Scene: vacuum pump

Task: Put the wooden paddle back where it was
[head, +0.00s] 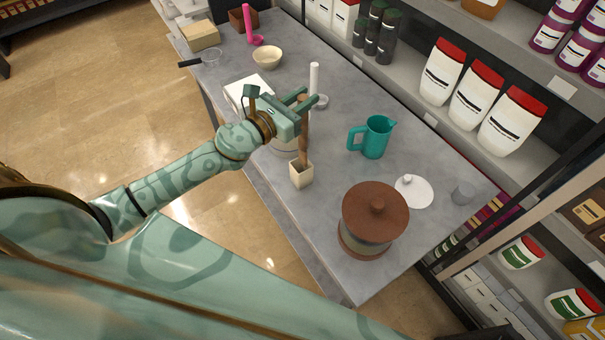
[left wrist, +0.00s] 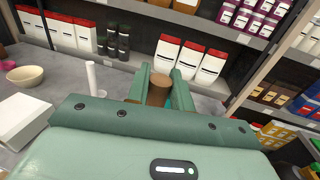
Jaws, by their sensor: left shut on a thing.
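My left gripper (head: 302,101) is shut on the wooden paddle (head: 304,140), near its upper end. The paddle hangs nearly upright, and its lower end meets the opening of a small cream square holder (head: 301,175) on the grey table. I cannot tell how deep the lower end sits inside. In the left wrist view, the brown paddle (left wrist: 159,90) shows between the two green fingers, and the holder is hidden there. My right gripper is not in view.
On the table (head: 335,185), a teal pitcher (head: 376,138) and a brown lidded pot (head: 375,215) stand to the right. A white upright cylinder (head: 314,78) stands just behind the gripper. A white box (head: 237,95) lies left. Stocked shelves (head: 430,75) line the back.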

